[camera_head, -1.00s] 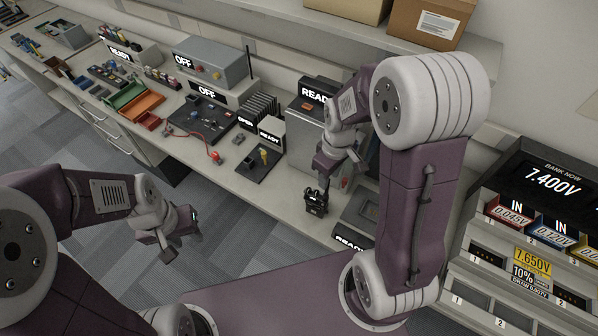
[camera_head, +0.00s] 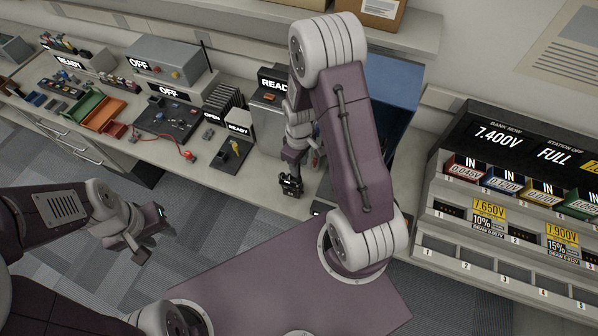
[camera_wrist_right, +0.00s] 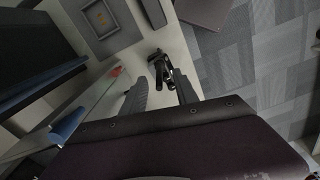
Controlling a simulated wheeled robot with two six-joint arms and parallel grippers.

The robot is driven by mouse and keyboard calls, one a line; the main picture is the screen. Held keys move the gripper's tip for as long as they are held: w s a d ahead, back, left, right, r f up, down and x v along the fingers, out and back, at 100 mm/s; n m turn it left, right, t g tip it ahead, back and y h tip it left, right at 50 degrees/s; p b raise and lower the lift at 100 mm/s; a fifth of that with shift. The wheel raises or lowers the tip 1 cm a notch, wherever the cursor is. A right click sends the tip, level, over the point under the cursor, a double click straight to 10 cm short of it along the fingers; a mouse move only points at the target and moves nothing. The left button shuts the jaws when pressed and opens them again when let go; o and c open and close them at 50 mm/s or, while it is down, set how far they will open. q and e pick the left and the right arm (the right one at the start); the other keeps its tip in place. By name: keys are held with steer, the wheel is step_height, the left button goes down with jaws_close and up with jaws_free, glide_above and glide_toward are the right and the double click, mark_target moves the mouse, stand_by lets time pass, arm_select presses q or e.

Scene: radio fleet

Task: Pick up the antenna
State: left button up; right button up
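A small black device (camera_head: 290,185) stands at the front edge of the bench in the head view. My right gripper (camera_head: 293,162) points down just above it. In the right wrist view the two fingers of my right gripper (camera_wrist_right: 160,85) are apart, with the black device (camera_wrist_right: 160,66) between or just past their tips. I cannot tell whether they touch it. A thin upright black rod (camera_head: 208,58), which looks like an antenna, stands beside the grey OFF box at the back. No loose antenna shows clearly. My left gripper (camera_head: 149,235) is open and empty over the floor.
A grey READY cabinet (camera_head: 266,118) stands close behind the right gripper. Left along the bench are a dark tray (camera_head: 166,120), a green bin (camera_head: 91,105) and an orange bin (camera_head: 104,117). A battery station (camera_head: 480,215) fills the right side.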

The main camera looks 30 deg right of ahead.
step_height(320, 180, down, 2)
steer(key=shift+f, duration=0.15)
steer(key=shift+w+f, duration=0.2)
steer(key=shift+f, duration=0.1)
steer(key=shift+s+r, duration=0.1)
steer(key=shift+s, duration=0.05)
jaws_close()
